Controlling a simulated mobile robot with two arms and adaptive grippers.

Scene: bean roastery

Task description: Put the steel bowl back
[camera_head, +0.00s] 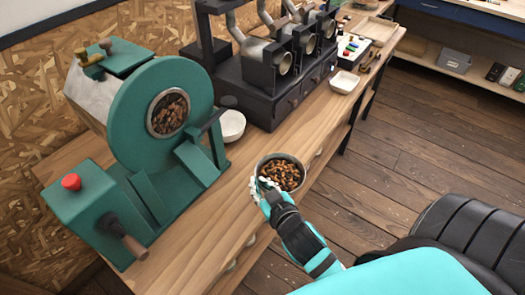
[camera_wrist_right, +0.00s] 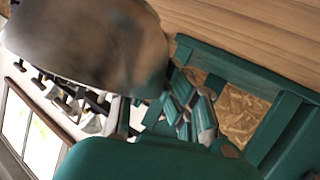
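The steel bowl (camera_head: 280,157) holds brown beans (camera_head: 281,175). In the head view it is upright, at the front edge of the wooden counter and overlapping that edge. My right gripper (camera_head: 264,188) is at the bowl's near left side, with its fingers shut on the rim. In the right wrist view the bowl's grey outer wall (camera_wrist_right: 85,45) fills the upper left, and my right gripper's fingers (camera_wrist_right: 165,105) meet its edge. I cannot tell whether the bowl touches the counter. My left gripper is out of view.
The green roaster (camera_head: 185,85) with a bean window stands left on the counter (camera_head: 215,205). A white bowl (camera_head: 232,126) sits beside it. A dark sample roaster (camera_head: 262,100) and a white square dish (camera_head: 344,82) stand farther back. Bare counter lies between the green roaster and the steel bowl.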

